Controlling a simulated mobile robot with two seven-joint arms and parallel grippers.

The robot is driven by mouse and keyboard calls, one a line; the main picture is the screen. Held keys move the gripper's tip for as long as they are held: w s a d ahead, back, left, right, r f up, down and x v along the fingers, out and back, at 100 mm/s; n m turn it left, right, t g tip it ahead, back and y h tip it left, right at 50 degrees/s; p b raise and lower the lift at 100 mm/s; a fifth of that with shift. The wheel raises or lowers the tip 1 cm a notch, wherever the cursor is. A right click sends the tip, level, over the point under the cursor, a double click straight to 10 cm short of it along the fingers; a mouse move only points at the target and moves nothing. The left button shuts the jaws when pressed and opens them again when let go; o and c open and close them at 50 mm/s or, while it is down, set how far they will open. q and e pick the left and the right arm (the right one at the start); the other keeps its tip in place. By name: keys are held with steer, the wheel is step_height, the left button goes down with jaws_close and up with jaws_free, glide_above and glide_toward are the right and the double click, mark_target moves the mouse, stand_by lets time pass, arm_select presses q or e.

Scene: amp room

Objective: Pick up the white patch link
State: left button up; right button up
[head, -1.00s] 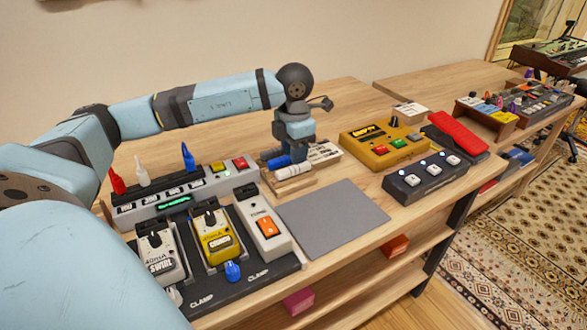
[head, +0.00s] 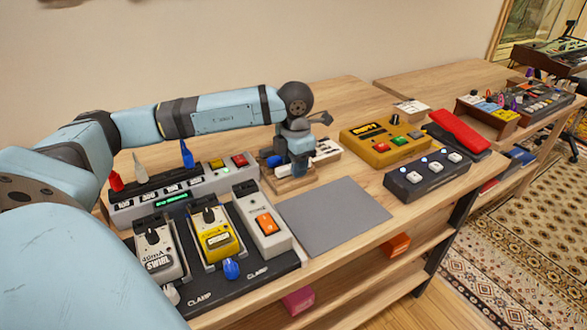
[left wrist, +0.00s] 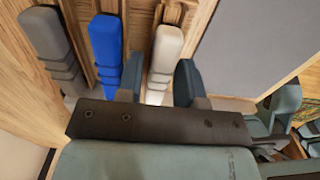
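The white patch link (left wrist: 165,55) lies in a wooden rack, the rightmost of three links in the left wrist view. My left gripper (left wrist: 160,85) points down with one dark finger on each side of this link, and slim gaps seem to show beside it.
A grey mat (head: 333,215) lies bare right of the rack. A pedal board (head: 245,275) with several pedals is in front, and a long grey unit (head: 185,190) stands left. A yellow box (head: 385,140) and a black footswitch (head: 428,175) stand to the right.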

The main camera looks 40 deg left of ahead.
arm_select(q)
jaws_close()
stand_by(0.3)
